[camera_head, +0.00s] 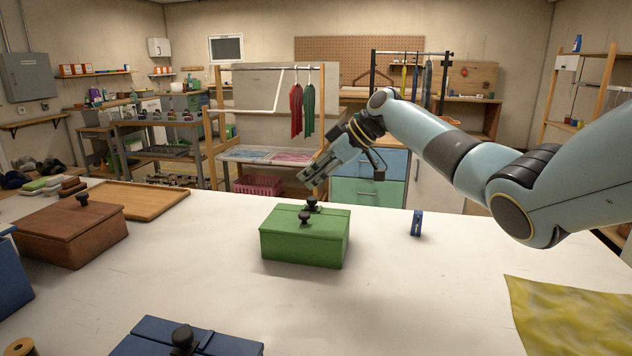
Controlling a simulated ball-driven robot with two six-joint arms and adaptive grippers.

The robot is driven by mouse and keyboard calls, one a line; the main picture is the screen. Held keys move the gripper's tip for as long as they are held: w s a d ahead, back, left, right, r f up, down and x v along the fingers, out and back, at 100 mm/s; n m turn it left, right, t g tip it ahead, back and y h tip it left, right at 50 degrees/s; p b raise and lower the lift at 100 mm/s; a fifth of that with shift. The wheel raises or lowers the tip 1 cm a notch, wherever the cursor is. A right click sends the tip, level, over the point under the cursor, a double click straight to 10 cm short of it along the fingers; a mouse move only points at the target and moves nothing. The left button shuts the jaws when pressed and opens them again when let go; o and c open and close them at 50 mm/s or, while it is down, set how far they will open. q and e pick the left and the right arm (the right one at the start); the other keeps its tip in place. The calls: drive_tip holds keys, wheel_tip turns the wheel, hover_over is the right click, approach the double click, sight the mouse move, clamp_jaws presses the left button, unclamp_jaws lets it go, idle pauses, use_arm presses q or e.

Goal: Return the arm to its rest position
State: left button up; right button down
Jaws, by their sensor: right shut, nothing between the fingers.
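My right arm reaches in from the right side of the head view, bent over the white table. My right gripper (306,182) is shut and empty. It points down and left, just above the back of the green box (300,245). The green box is closed, with two black knobs on its top. I cannot tell whether the fingertips touch the rear knob. My left gripper is not in view.
A yellow cloth (570,318) lies at the front right. A brown wooden box (62,232) and a wooden tray (140,198) are at left. A blue box (230,346) is at the front. The table centre (400,290) is clear.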

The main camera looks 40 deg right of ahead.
drive_tip(key=b+v, duration=0.1)
drive_tip(key=v, duration=0.7)
drive_tip(key=shift+d, duration=0.45)
drive_tip(key=shift+s+r, duration=0.1)
drive_tip(key=shift+s, duration=0.05)
